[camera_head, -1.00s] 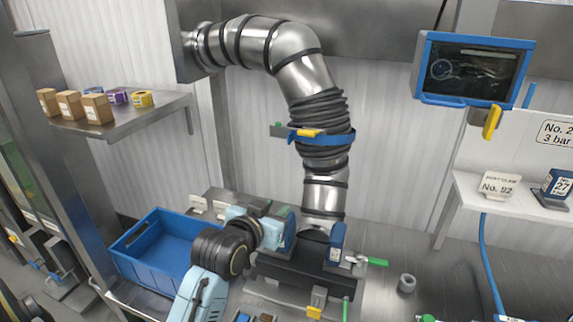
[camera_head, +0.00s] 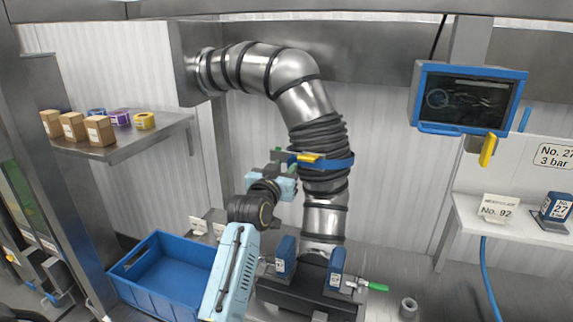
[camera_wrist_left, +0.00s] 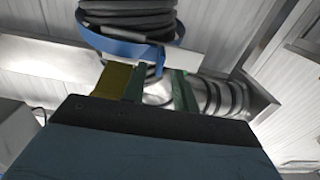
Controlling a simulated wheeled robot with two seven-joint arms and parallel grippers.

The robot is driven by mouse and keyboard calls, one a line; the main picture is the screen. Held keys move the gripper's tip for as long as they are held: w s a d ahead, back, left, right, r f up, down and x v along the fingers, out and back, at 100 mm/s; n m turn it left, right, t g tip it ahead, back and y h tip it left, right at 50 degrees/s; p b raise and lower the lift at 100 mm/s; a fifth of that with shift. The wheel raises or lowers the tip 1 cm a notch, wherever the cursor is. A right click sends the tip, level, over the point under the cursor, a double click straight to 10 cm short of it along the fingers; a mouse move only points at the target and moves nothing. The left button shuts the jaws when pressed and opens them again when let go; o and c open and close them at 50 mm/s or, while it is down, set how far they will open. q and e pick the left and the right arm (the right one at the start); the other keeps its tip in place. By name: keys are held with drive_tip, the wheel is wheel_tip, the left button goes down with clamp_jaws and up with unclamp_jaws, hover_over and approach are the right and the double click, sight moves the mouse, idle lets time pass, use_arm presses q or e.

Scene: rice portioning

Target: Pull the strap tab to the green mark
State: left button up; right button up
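The blue strap (camera_head: 340,163) wraps the black bellows on the steel duct. Its yellow tab (camera_head: 309,157) lies at the front left of the strap. A grey-green plate (camera_head: 281,155) sticks out left of the tab; the green mark on it is small. My left gripper (camera_head: 282,169) is raised just below this plate, left of the tab. In the left wrist view its green fingers (camera_wrist_left: 159,88) are apart, with nothing clear between them. The strap (camera_wrist_left: 125,48) passes above the fingers there. I cannot tell whether contact exists. My right gripper is out of view.
A blue crate (camera_head: 165,270) stands lower left. A black block with two blue uprights (camera_head: 285,256) and a green-handled valve (camera_head: 376,287) sit under the duct. A shelf with boxes (camera_head: 110,149) is at left, a screen (camera_head: 468,97) at upper right.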

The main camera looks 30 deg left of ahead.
sight(290, 162)
use_arm(q)
drive_tip(key=shift+x, duration=1.1)
drive_tip(key=shift+c, duration=0.3)
clamp_jaws()
